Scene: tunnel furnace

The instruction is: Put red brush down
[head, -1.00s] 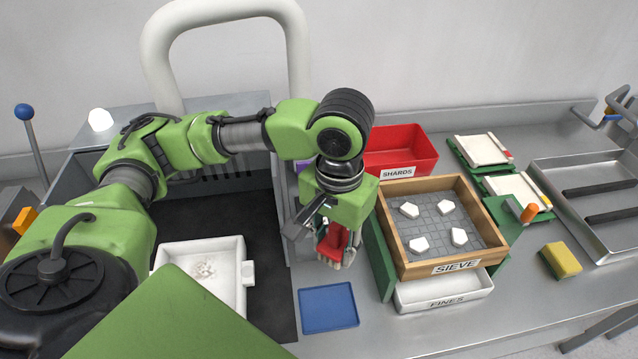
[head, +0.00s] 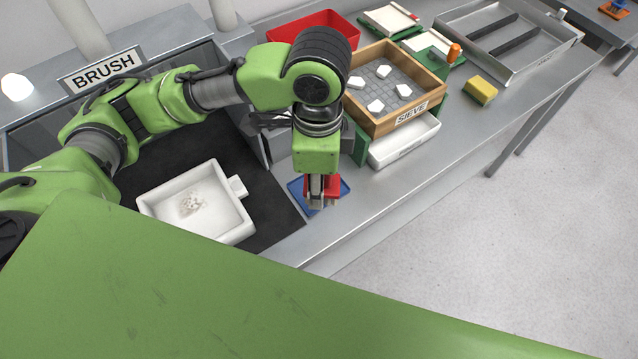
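My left gripper (head: 323,200) points down over the blue mat (head: 343,190) at the front edge of the bench. It appears shut on the red brush (head: 335,185), whose red part shows behind and beside the fingers. The gripper hides much of the brush and part of the mat. I cannot tell whether the brush touches the mat. My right gripper is not in view.
A white tray (head: 150,208) with pale crumbs stands on the dark surface to the left. The wooden sieve (head: 437,95) with several white shards, above a white drawer (head: 405,145), is close on the right. A red bin (head: 310,24) stands behind.

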